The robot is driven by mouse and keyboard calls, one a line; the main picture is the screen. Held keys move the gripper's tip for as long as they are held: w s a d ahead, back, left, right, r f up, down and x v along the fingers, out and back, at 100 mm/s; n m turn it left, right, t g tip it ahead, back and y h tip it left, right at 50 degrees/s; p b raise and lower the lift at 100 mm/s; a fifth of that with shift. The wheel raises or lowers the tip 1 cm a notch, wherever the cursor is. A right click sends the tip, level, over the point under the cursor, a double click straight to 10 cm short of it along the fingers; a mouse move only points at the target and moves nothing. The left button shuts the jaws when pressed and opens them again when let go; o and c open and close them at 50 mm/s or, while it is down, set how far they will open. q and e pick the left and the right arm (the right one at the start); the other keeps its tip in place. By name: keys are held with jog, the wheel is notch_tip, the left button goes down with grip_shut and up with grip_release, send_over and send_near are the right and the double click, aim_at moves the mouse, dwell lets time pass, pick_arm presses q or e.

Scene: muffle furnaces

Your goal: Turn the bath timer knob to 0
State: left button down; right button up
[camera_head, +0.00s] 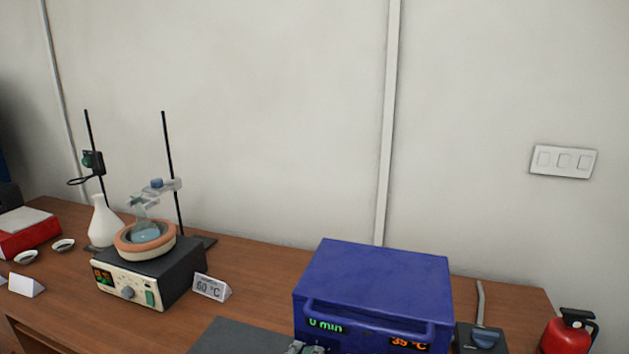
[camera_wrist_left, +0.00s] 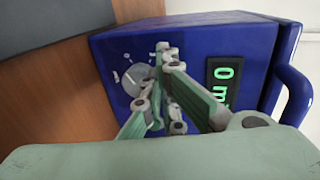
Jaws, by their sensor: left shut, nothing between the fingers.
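The blue bath (camera_head: 372,272) stands on the wooden bench at the lower right of the head view. Its green timer display (camera_head: 325,325) reads 0 min, and an orange display (camera_head: 410,344) reads about 39 °C. In the left wrist view the round grey timer knob (camera_wrist_left: 135,80) is on the blue front panel, with dial marks around it. My left gripper (camera_wrist_left: 160,78) is shut and empty in front of the panel, at the knob's side and partly covering it. Whether it touches the knob I cannot tell. In the head view only its top (camera_head: 305,347) shows at the bottom edge. My right gripper is not in view.
A hot plate (camera_head: 150,275) with a flask in a round bath and stand rods is at the left. A 60 °C sign (camera_head: 211,287) stands beside it.

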pick_arm(q)
jog(key=s+a+p, duration=0.1)
jog(key=s, duration=0.4)
jog(key=shift+s+a, duration=0.4)
jog(key=shift+f, duration=0.1)
